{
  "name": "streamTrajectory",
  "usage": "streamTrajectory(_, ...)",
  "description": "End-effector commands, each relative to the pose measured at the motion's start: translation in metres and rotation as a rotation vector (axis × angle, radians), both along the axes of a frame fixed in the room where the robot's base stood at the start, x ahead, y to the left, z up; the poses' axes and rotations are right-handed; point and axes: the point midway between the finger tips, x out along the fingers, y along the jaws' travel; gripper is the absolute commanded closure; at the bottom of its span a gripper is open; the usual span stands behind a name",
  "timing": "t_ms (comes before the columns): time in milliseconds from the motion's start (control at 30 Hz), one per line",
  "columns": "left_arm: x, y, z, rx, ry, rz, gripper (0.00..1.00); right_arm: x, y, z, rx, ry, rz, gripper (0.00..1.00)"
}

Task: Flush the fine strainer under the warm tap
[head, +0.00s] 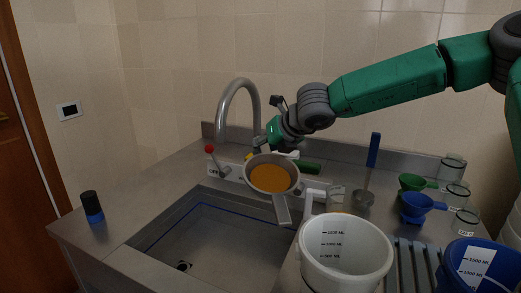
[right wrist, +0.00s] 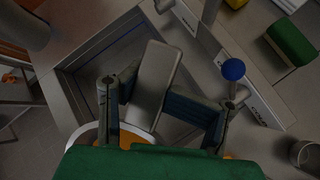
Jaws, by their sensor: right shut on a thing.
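The strainer (head: 270,177) is a round grey pan with an orange inner face, tilted toward me above the sink's back right edge. My right gripper (head: 272,143) is behind it and shut on it. In the right wrist view a broad grey bar of the strainer (right wrist: 155,80) lies between the fingers (right wrist: 162,98); my green palm hides most of the rest. The curved grey tap (head: 240,95) rises behind, left of the strainer. A red knob (head: 209,148) stands left of its base; a blue knob (right wrist: 232,69) shows in the right wrist view. My left gripper is out of view.
The sink basin (head: 190,235) is open below. A white bucket (head: 345,255) stands close at the right, with a blue bucket (head: 480,268) beyond. Funnels (head: 418,203), glass jars (head: 455,168) and a ladle (head: 365,197) crowd the right counter. A dark bottle (head: 91,205) stands left.

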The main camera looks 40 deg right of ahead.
Motion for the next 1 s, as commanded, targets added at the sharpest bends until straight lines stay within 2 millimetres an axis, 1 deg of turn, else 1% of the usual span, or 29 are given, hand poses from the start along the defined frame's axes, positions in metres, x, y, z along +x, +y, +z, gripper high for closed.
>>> streamTrajectory(33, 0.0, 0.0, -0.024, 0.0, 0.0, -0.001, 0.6, 0.0, -0.001, -0.024, 0.001, -0.001, -0.002, 1.0)
streamTrajectory(100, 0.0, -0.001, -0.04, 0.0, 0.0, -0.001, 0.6, 0.001, 0.0, -0.04, 0.001, 0.0, -0.001, 1.0)
streamTrajectory(233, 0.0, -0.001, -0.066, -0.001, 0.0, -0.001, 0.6, 0.001, 0.001, -0.066, -0.001, -0.001, -0.001, 1.0)
streamTrajectory(300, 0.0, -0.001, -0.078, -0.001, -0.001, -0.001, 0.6, 0.001, 0.004, -0.076, -0.003, 0.0, 0.0, 1.0)
streamTrajectory(400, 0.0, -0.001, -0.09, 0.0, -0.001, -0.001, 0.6, 0.0, 0.006, -0.087, -0.005, -0.001, -0.001, 1.0)
streamTrajectory(533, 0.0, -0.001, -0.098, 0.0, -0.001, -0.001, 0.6, 0.001, 0.005, -0.094, -0.005, -0.001, 0.0, 1.0)
streamTrajectory(733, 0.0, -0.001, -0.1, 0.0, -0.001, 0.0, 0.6, 0.006, 0.003, -0.099, -0.003, 0.001, 0.0, 1.0)
streamTrajectory(1000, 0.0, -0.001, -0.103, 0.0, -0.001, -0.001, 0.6, 0.028, 0.014, -0.105, -0.003, 0.002, -0.001, 1.0)
